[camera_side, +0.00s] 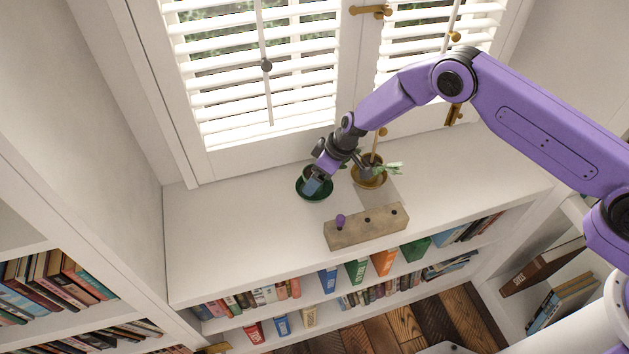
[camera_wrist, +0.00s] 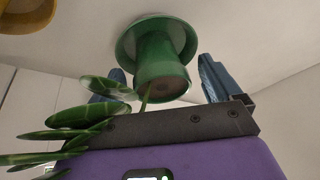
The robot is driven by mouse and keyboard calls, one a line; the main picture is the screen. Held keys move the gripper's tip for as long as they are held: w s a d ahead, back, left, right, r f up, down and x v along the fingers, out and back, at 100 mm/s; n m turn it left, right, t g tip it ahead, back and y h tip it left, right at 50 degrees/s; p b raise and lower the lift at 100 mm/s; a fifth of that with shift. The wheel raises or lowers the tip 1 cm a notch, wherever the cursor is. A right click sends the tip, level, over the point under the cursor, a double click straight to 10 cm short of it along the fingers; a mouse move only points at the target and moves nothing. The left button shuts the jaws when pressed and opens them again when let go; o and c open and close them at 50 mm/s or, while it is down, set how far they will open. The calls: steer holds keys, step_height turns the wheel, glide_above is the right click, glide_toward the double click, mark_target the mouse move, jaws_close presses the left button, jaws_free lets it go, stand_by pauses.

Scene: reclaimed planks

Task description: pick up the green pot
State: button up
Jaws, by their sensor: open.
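The green pot (camera_side: 303,192) stands on the white shelf top below the window, partly hidden by my gripper (camera_side: 314,184) in the side view. In the wrist view the green pot (camera_wrist: 160,60) sits on a wide green saucer, with a stem and long green leaves reaching to the lower left. My gripper (camera_wrist: 160,82) is open, with one blue finger to each side of the pot in that view. I see a gap on the right side; leaves partly cover the left finger. I cannot tell whether either finger touches the pot.
An ochre pot (camera_side: 369,182) with a pale green plant stands close on the right. A wooden block (camera_side: 355,229) with holes and a purple peg (camera_side: 340,220) lies in front. The shelf top is clear on the left. Shutters stand behind.

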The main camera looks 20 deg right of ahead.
steer(key=c, duration=1.4)
steer(key=shift+r, duration=0.15)
steer(key=shift+r, duration=0.25)
step_height(320, 180, up, 3)
steer(key=shift+s+d+f, duration=0.1)
steer(key=shift+s, duration=0.05)
steer(key=shift+s+d+r, duration=1.15)
steer(key=shift+s+r, duration=0.8)
steer(key=shift+r, duration=0.1)
steer(key=shift+s+d+r, duration=1.15)
steer(key=shift+s+r, duration=0.8)
steer(key=shift+r, duration=0.15)
steer(key=shift+s+d+r, duration=1.15)
steer(key=shift+s+r, duration=0.8)
steer(key=shift+r, duration=0.1)
